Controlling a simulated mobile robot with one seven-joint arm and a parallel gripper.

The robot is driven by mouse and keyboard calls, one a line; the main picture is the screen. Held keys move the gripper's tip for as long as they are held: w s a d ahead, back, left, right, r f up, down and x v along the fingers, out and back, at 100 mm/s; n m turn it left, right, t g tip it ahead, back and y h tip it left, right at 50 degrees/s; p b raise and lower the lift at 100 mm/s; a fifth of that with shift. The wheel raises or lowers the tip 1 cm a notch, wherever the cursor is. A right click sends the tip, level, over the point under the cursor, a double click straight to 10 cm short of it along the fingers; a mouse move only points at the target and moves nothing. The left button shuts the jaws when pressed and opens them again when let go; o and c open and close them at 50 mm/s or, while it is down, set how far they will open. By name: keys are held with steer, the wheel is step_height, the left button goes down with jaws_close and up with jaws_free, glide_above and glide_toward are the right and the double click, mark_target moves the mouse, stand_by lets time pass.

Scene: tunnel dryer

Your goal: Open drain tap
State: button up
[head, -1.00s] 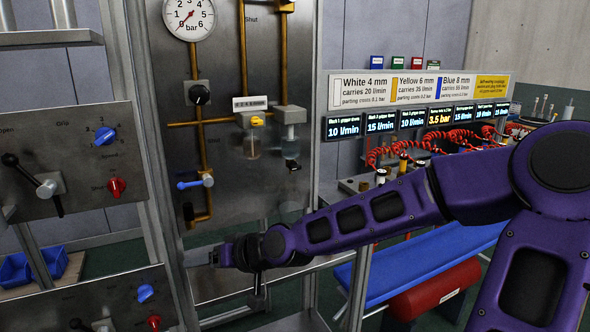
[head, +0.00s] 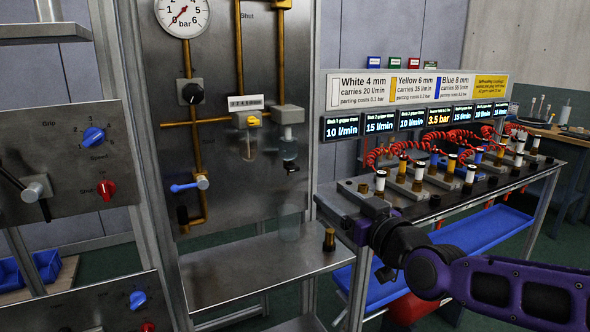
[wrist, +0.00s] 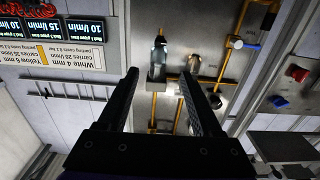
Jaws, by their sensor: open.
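A blue lever tap (head: 188,185) sits on the lower end of the brass pipe on the steel panel (head: 225,195). Its handle lies nearly level, across the upright pipe. It also shows in the wrist view (wrist: 246,44). A clear bowl (head: 288,148) has a small black fitting (head: 292,168) under it. I cannot read a drain label on either. My gripper (head: 333,192) is open and empty, right of the panel and apart from both fittings. In the wrist view my fingers (wrist: 158,76) are spread, with the clear bowl (wrist: 158,58) beyond them.
A steel shelf (head: 250,270) juts out below the panel, with a brass-and-black fitting (head: 329,241) at its right end. A bench (head: 470,195) with several fittings and red coiled hoses stands right. A metal post (head: 160,200) edges the panel's left side.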

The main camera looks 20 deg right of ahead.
mark_target(295, 168)
steer(key=w+p, duration=0.1)
steer(key=w, duration=0.4)
steer(key=w+p, duration=0.2)
steer(key=w, duration=0.4)
steer(key=w+p, duration=0.1)
steer(key=w, duration=0.5)
steer(key=shift+w+a+p, duration=0.15)
steer(key=shift+a+p, duration=0.15)
steer(key=shift+p, duration=0.05)
steer(key=shift+c, duration=0.3)
jaws_close()
